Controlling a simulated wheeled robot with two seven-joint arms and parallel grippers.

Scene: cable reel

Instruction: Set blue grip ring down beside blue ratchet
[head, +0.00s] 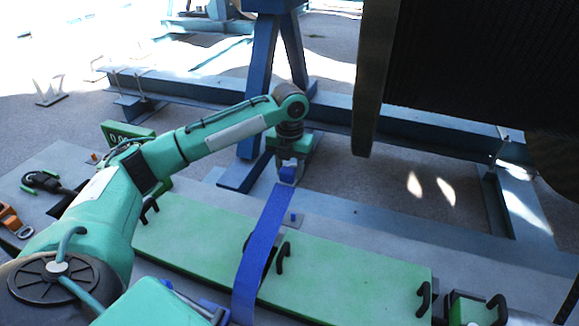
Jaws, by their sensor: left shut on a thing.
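My left gripper (288,172) is shut on a small blue piece, which looks like the blue grip ring (288,174). The fingers hide part of it. It is above the grey deck, just beyond the far edge of the green panel, at the top end of a blue strap (265,233). The strap runs down across the panel toward the bottom edge. A blue and dark metal part (211,309), perhaps the blue ratchet, shows at the bottom beside the strap. It is partly hidden. My right gripper is not in view.
The green panel (345,268) carries black hooks. A dark reel (470,65) hangs at the upper right, near blue frame beams (425,128). An orange buckle (12,220) and a black fitting (42,181) lie at left. A metal and green fitting (472,309) is at lower right.

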